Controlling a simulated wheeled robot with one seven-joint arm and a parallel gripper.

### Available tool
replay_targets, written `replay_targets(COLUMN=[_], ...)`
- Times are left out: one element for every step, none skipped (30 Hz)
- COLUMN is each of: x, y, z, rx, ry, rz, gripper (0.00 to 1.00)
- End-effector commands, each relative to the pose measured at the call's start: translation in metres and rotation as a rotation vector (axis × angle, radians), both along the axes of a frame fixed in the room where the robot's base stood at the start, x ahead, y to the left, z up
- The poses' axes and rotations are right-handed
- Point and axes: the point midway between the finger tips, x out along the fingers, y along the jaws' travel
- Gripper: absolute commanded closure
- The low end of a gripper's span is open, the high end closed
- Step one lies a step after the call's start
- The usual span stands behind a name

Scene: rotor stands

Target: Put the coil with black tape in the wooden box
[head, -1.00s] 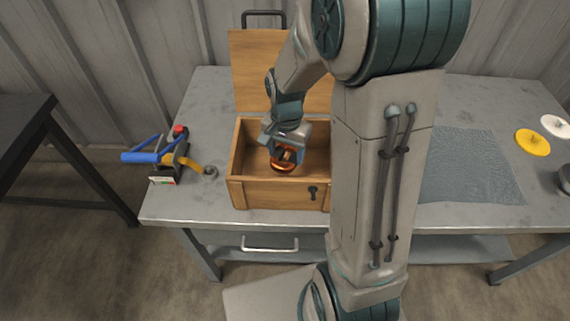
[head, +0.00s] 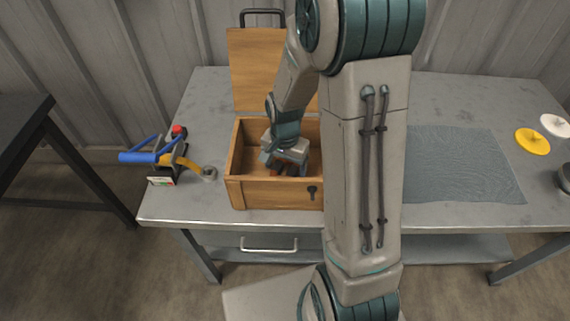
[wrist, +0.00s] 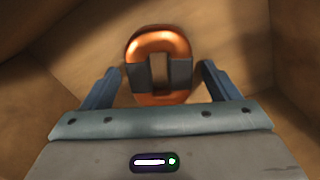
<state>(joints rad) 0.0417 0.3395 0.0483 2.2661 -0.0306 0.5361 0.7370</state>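The copper coil (wrist: 160,45) with dark tape on its two sides shows in the wrist view. It is inside the wooden box (head: 250,193), near the box's floor. My gripper (wrist: 162,72) reaches down into the box. Its two blue fingers stand on either side of the coil, with a small gap beside each taped side, so it looks open around the coil. In the head view my gripper (head: 284,167) is low inside the box and mostly hides the coil. The box's lid stands open at the back.
A blue-handled tool with a yellow part (head: 165,158) stands on the table left of the box. A grey mat (head: 460,165) lies on the right, with a yellow disc (head: 532,141) and a white disc (head: 554,125) beyond it. My arm hides the box's right side.

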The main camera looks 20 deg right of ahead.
Motion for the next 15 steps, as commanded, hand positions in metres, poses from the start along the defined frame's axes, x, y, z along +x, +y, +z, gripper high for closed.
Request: replay_targets(x=[0.0, 0.0, 0.0, 0.0, 0.0, 0.0, 0.0, 0.0, 0.0, 0.0, 0.0, 0.001, 0.001, 0.001, 0.001], y=[0.0, 0.0, 0.0, 0.0, 0.0, 0.0, 0.0, 0.0, 0.0, 0.0, 0.0, 0.0, 0.0, 0.0, 0.0], z=[0.0, 0.0, 0.0, 0.0, 0.0, 0.0, 0.001, 0.002, 0.003, 0.005, 0.007, 0.012, 0.017, 0.022, 0.03], rx=[0.0, 0.0, 0.0, 0.0, 0.0, 0.0, 0.0, 0.0, 0.0, 0.0, 0.0, 0.0, 0.0, 0.0, 0.0], ry=[0.0, 0.0, 0.0, 0.0, 0.0, 0.0, 0.0, 0.0, 0.0, 0.0, -0.001, -0.004, -0.005, -0.004, -0.006], rz=[0.0, 0.0, 0.0, 0.0, 0.0, 0.0, 0.0, 0.0, 0.0, 0.0, 0.0, 0.0, 0.0, 0.0, -0.001], gripper=[0.19, 0.19, 0.19, 0.19, 0.19, 0.19, 0.19, 0.19, 0.19, 0.19, 0.19, 0.19, 0.19, 0.19, 0.19])
